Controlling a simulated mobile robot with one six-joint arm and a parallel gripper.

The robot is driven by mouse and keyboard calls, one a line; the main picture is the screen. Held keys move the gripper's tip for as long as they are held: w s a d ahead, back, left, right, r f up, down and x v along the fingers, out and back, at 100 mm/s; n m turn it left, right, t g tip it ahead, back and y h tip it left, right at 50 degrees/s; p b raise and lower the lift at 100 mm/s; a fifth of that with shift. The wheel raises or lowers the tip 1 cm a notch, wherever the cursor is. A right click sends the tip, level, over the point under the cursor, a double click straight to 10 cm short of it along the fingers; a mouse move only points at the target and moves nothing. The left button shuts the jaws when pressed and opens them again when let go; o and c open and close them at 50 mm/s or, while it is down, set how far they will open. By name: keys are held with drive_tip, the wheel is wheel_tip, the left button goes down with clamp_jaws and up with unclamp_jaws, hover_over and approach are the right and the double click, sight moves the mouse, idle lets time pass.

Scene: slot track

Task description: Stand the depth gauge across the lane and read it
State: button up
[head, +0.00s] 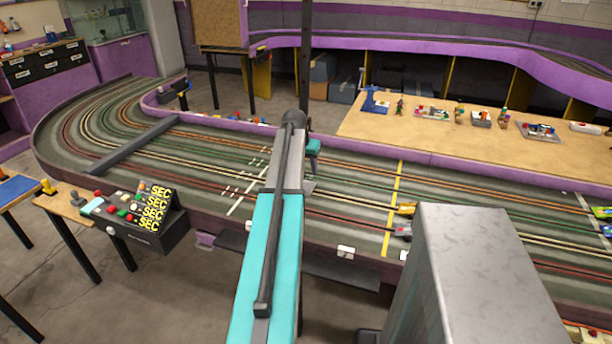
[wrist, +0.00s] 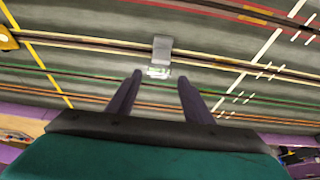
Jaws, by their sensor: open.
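A small grey block with a pale, glassy lower part, which looks like the depth gauge (wrist: 162,48), shows on the track in the wrist view. It lies over the cream-lined lane (wrist: 100,43), between the yellow line and the white line. I cannot tell if it stands squarely or what it reads. My gripper (wrist: 160,78) is open, its two dark fingers apart and pointing toward the gauge. The pale end is just beyond and between the fingertips, with nothing gripped. In the head view my arm hides most of the gripper, and I cannot make out the gauge.
The slot track (head: 340,180) has raised purple edges. Small cars (head: 403,231) sit near the yellow line (head: 393,200). A grey bar (head: 133,145) crosses the lanes at left. A timer box (head: 150,225) stands at the front left. A wooden table (head: 380,130) with small items is behind.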

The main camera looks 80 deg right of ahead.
drive_tip(key=shift+v, duration=1.8)
